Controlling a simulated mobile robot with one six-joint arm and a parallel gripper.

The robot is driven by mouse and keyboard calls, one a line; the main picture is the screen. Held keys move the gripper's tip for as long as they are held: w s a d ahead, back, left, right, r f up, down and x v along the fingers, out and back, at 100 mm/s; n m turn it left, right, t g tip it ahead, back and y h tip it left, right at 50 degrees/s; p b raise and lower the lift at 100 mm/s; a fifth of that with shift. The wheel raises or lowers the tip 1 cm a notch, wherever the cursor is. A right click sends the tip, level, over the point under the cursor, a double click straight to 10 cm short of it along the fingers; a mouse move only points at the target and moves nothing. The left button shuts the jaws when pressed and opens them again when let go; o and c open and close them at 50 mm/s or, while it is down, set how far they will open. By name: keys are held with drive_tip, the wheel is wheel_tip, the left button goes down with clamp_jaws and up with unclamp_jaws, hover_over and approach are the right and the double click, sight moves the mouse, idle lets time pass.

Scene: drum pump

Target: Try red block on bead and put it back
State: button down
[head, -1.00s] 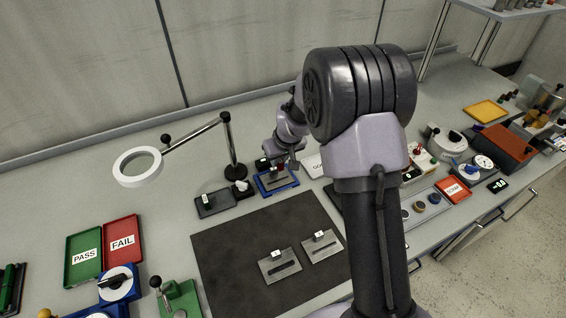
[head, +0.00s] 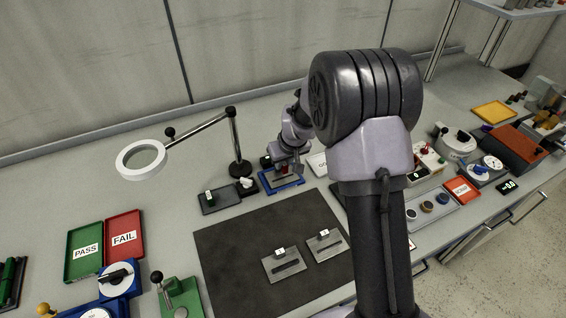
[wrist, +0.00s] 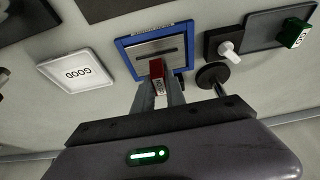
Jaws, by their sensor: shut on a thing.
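My gripper (wrist: 160,92) is shut on the red block (wrist: 157,70), which has a pale lettered face. In the wrist view the block is at the near edge of a grey plate (wrist: 143,50) in a blue-framed holder (wrist: 123,43). A dark bead (wrist: 156,52) runs along the plate. I cannot tell whether block and bead touch. In the head view my gripper (head: 284,166) is over the blue holder (head: 296,182). A dark grey block stand (wrist: 262,22) holds a green block (wrist: 294,33); the rest of its visible top is bare.
A black block with a white knob (wrist: 228,46) and the lamp base (wrist: 212,74) stand close by the holder. A white GOOD card or tray (wrist: 80,80) lies on the other side. A dark mat (head: 230,255) bears two grey plates (head: 283,265).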

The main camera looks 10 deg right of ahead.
sight(283, 177)
drive_tip(key=shift+f, duration=0.15)
drive_tip(key=shift+f+b, duration=0.6)
drive_tip(key=shift+b, duration=0.2)
drive_tip(key=shift+f+b, duration=0.75)
drive_tip(key=shift+b, duration=0.05)
drive_tip(key=shift+f+b, duration=0.55)
drive_tip(key=shift+b, duration=0.25)
idle(0.5)
drive_tip(key=c, duration=1)
unclamp_jaws()
drive_tip(key=shift+o, duration=0.2)
drive_tip(key=shift+r+p, duration=2.65)
drive_tip(key=shift+r, duration=1.4)
